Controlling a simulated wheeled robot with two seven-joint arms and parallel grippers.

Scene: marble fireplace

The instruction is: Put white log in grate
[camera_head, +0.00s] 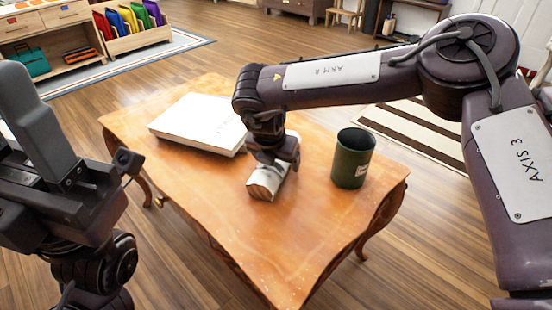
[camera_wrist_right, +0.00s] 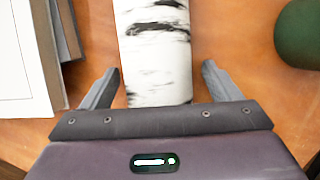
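The white log (camera_head: 265,184) lies on the wooden table, with its cut end facing the front. In the right wrist view the log (camera_wrist_right: 155,50) has white bark with black marks and runs between my right gripper's fingers. My right gripper (camera_wrist_right: 158,88) is open around the log, with a gap between each finger and the bark. In the head view my right gripper (camera_head: 272,160) is over the log and hides part of it. My left gripper (camera_head: 40,150) is at the left edge, raised; its fingers are not clear enough to tell their opening. No grate shows in either view.
The orange-brown table (camera_head: 240,235) has free room at its front. A white flat box or book (camera_head: 200,123) lies left of the log. A dark green cup (camera_head: 353,160) stands to the right. A shelf with coloured folders (camera_head: 130,25) is at the back left.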

